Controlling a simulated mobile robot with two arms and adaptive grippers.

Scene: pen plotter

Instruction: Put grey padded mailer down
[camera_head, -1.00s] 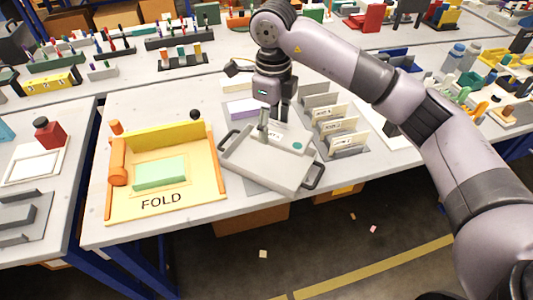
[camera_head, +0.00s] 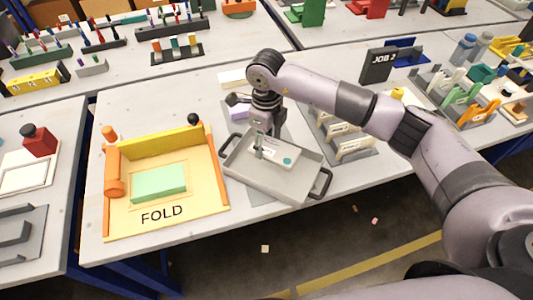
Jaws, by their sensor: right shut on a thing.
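The grey padded mailer (camera_head: 279,152) is a flat pale piece with a green dot and small dark print. My right gripper (camera_head: 259,152) comes down from above and is shut on its left edge. The mailer is over the grey tray (camera_head: 282,184), in its back half; I cannot tell whether it touches the tray floor. The tray has dark handles at its left and right ends, and its front floor is bare. The gripper hides part of the mailer's left side. My left gripper is not in view.
Left of the tray stands the yellow FOLD fixture (camera_head: 207,201) with a green block (camera_head: 159,182). Right of the tray is a grey rack (camera_head: 357,153) with several upright cards. The table's front edge is close to the tray.

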